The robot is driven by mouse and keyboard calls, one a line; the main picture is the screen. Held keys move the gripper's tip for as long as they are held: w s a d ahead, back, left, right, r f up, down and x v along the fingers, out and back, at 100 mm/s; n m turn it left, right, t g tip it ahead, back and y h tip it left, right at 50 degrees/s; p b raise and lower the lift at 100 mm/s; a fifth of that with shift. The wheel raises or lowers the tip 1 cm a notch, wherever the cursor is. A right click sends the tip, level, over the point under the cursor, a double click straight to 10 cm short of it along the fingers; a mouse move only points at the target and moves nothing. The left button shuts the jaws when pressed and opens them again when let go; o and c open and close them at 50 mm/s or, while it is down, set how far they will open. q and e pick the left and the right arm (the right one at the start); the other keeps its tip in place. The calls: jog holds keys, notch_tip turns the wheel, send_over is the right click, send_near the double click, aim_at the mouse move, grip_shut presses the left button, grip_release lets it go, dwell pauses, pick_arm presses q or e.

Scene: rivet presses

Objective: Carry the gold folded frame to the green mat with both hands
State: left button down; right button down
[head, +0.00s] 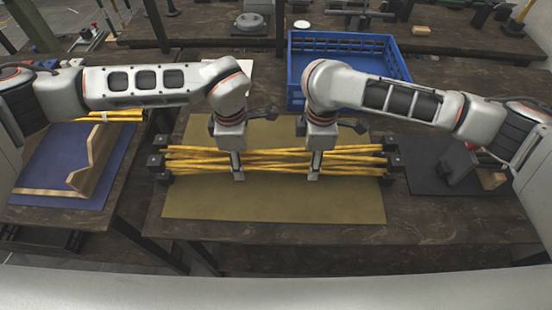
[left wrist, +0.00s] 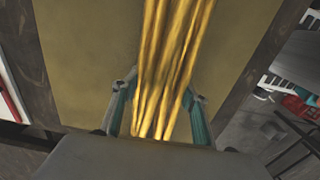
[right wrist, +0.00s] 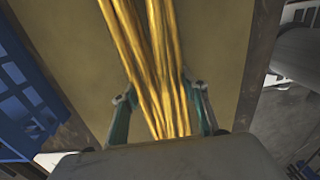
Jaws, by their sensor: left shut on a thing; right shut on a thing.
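The gold folded frame (head: 275,160) is a bundle of long yellow bars with black blocks at both ends. It lies lengthwise across the olive-green mat (head: 275,207) on the middle table, its ends reaching past the mat's left and right edges. Whether it touches the mat or hangs just above it I cannot tell. My left gripper (head: 238,174) is shut on the bars left of their middle, and my right gripper (head: 314,174) is shut on them right of it. Both wrist views show the bars between my fingers, in the left (left wrist: 170,70) and the right (right wrist: 150,70).
A blue crate (head: 345,42) stands behind the mat. At left, a blue mat (head: 60,160) bears a wooden angled piece (head: 92,160) on a separate table across a gap. At right, a dark mat (head: 425,170) holds a grey device (head: 462,165). The table front is clear.

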pick_arm(q)
jog(key=shift+w+r, duration=0.1)
jog(key=shift+r, duration=0.15)
pick_arm(e)
jog(key=shift+w+r, duration=0.1)
jog(key=shift+r, duration=0.15)
